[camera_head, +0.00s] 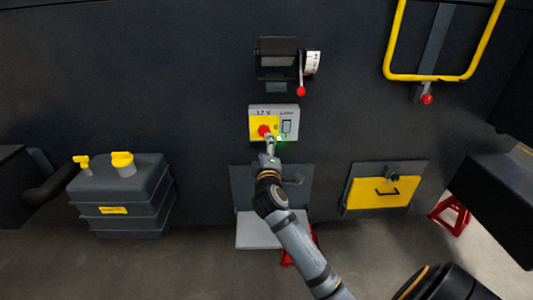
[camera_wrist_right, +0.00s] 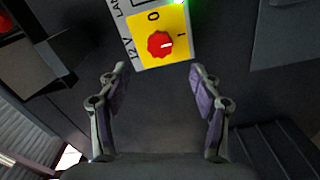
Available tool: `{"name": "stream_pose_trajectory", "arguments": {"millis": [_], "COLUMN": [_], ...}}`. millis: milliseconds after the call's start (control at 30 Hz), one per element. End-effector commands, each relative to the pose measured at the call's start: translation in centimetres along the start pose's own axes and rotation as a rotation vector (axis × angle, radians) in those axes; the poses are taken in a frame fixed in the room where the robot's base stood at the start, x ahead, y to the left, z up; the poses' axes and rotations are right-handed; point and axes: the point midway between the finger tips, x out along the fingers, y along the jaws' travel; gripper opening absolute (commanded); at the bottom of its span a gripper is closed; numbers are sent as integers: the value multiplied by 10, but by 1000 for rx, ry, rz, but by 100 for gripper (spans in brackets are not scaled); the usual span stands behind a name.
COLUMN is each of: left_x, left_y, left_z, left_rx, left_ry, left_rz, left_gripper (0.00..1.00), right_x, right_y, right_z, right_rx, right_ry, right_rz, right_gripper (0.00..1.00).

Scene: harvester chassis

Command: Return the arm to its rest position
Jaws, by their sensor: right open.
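My right arm (camera_head: 298,248) reaches up from the bottom of the head view. Its gripper (camera_head: 270,150) is just below a control panel (camera_head: 290,110) on the dark chassis wall. In the right wrist view my right gripper (camera_wrist_right: 160,105) is open with nothing between its fingers. Ahead of it is a red rotary knob (camera_wrist_right: 161,44) on a yellow plate marked 0 and I, with its white mark toward the I. A green light (camera_wrist_right: 177,2) glows beside the plate. In the head view the fingertips partly overlap the panel's lower part. My left gripper is not in view.
A lever box (camera_head: 277,60) with a red-tipped lever is above the panel. An open flap (camera_head: 258,233) lies below it. A dark tank (camera_head: 121,200) with yellow caps stands left. A yellow hatch (camera_head: 370,192) and yellow frame (camera_head: 392,45) are right. Floor shows along the bottom.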

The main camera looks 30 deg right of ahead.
Motion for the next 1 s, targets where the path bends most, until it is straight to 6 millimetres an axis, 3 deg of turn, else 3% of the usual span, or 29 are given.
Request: {"name": "stream_pose_trajectory", "arguments": {"millis": [200, 767, 867, 967, 1000], "left_x": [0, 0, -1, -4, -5], "left_y": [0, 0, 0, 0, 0], "left_z": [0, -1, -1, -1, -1], "left_rx": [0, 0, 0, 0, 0], "left_ry": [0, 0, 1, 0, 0], "left_rz": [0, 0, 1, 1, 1], "left_gripper": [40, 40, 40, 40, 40], "right_x": [-24, -25, -20, -14, -14], "right_y": [-1, -3, -32, -100, -134], "right_z": [0, 0, 3, 13, 20], "right_rx": [0, -1, 3, 21, 35], "right_ry": [0, 0, 3, 3, -1], "right_rz": [-1, -6, -61, -189, -254], "right_gripper": [65, 65, 65, 65, 65]}}
